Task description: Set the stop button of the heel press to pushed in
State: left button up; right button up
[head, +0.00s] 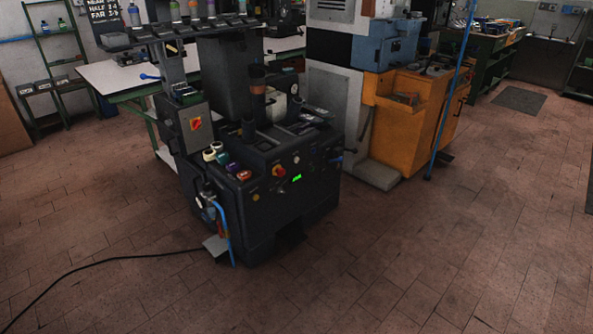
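The heel press (255,225) is a dark machine standing on the floor at the picture's centre left. On its front panel is a red round knob on a yellow surround (279,171), which looks like the stop button. It is too small to tell whether it is pushed in or out. Neither of my grippers is in view.
A green display (297,178) and small knobs are beside the red knob. A black cable (100,262) runs over the floor to the left. An orange cabinet (420,125) stands behind on the right. The tiled floor in front and right is clear.

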aim_at(280, 172)
jog(key=i+z, duration=0.25)
jog(key=i, duration=0.3)
jog(key=i+z, duration=0.25)
jog(key=i, duration=0.25)
jog(key=i+j+z, duration=0.3)
jog(key=i, duration=0.25)
jog(key=l, duration=0.1)
